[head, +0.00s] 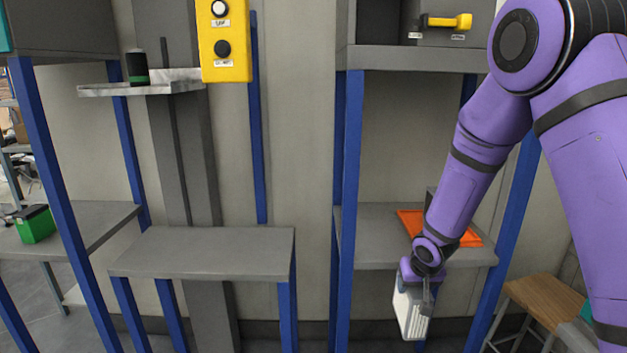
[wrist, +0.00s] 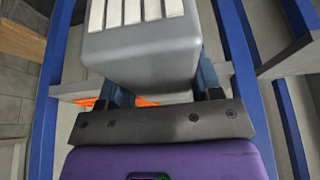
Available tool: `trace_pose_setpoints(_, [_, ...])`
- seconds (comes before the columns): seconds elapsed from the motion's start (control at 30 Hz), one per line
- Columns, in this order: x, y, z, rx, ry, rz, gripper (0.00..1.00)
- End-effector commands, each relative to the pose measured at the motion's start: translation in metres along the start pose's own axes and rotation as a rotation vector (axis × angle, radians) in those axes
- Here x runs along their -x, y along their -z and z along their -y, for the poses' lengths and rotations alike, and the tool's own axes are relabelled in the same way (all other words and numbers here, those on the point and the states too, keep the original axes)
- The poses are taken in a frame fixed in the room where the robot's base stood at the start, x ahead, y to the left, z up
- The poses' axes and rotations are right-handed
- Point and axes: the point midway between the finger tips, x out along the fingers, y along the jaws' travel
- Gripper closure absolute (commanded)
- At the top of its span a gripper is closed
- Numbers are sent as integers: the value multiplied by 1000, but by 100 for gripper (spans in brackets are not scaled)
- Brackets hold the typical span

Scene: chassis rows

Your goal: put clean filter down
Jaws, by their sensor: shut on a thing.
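My gripper (head: 424,281) hangs at the lower right in the head view, at the end of the purple arm. It is shut on a filter (head: 411,314), a grey block with white pleats, held upright below the jaws. In the wrist view the filter (wrist: 140,50) fills the top middle, with its white pleated face at the top edge and a finger on each side. The filter is in front of the right bay's grey shelf (head: 375,240) and below its top surface. Its lower end is clear of any surface I can see.
An orange tray or mat (head: 408,222) lies on the right bay's shelf, partly behind my arm. Blue posts (head: 347,150) flank the bay. A bare grey table (head: 205,252) stands in the middle. A wooden stool (head: 550,300) is at the lower right. A green box (head: 36,224) sits far left.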

Motion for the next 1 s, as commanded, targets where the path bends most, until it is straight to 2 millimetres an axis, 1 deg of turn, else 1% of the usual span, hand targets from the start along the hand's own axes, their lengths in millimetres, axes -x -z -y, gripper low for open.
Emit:
trace_pose_setpoints(0.03, [-15, -7, -8, -1, -3, 6, 86])
trace_pose_setpoints(0.1, [-32, -14, -19, -1, -3, 6, 86])
trace_pose_setpoints(0.2, [-51, -23, -32, 1, -1, 4, 86])
trace_pose_setpoints(0.33, [-67, -32, -44, 6, 2, 3, 86])
trace_pose_setpoints(0.5, [-75, -36, -52, 8, 4, 0, 86])
trace_pose_setpoints(1.0, [-75, -36, -52, 8, 5, 0, 86])
